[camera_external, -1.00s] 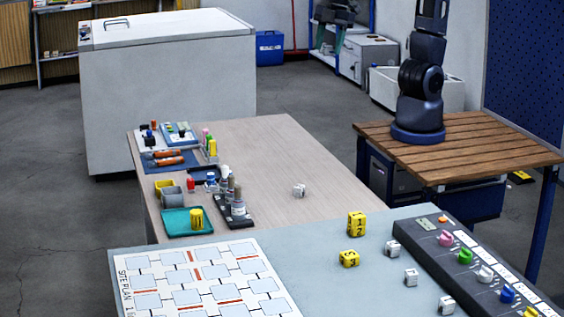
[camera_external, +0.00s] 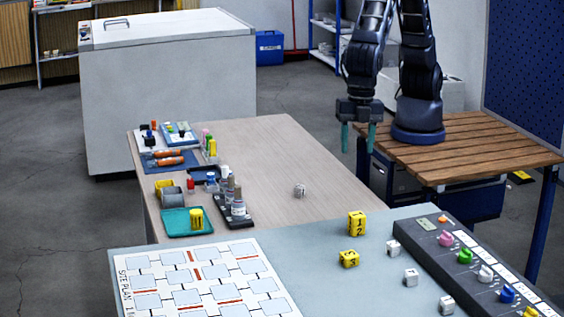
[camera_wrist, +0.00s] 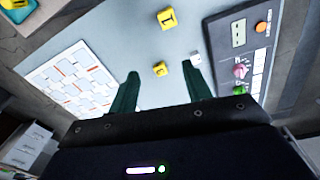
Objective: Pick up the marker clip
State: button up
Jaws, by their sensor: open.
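I cannot tell for sure which thing is the marker clip. A small white piece (camera_external: 299,190) lies alone on the pale wooden table. Yellow numbered blocks (camera_external: 357,223) and (camera_external: 349,259) stand on the grey-blue table, with small white blocks (camera_external: 411,277) to their right. My gripper (camera_external: 358,138) hangs open and empty, pointing down in front of the slatted bench, with green fingers. In the wrist view, my gripper (camera_wrist: 160,72) has yellow blocks (camera_wrist: 167,18) and (camera_wrist: 160,68) between or beyond its fingers, and a white block (camera_wrist: 196,60) by the right fingertip.
A site plan board (camera_external: 205,284) and a dark panel with coloured knobs (camera_external: 470,262) flank the grey-blue table (camera_external: 320,270). The pale wooden table (camera_external: 270,150) holds bottles (camera_external: 236,205), a teal tray (camera_external: 177,222) and tools at its left. Its right half is mostly clear.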

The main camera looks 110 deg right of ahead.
aim_at(393, 244)
jog(key=s+a+f+n, duration=0.3)
jog(key=s+a+f, duration=0.2)
jog(key=a+f, duration=0.75)
jog(key=shift+g, duration=0.3)
jog(key=f, duration=0.9)
jog(key=shift+s+f, duration=0.3)
jog(key=shift+s, duration=0.1)
jog(key=shift+c, duration=0.4)
jog(key=c, duration=1)
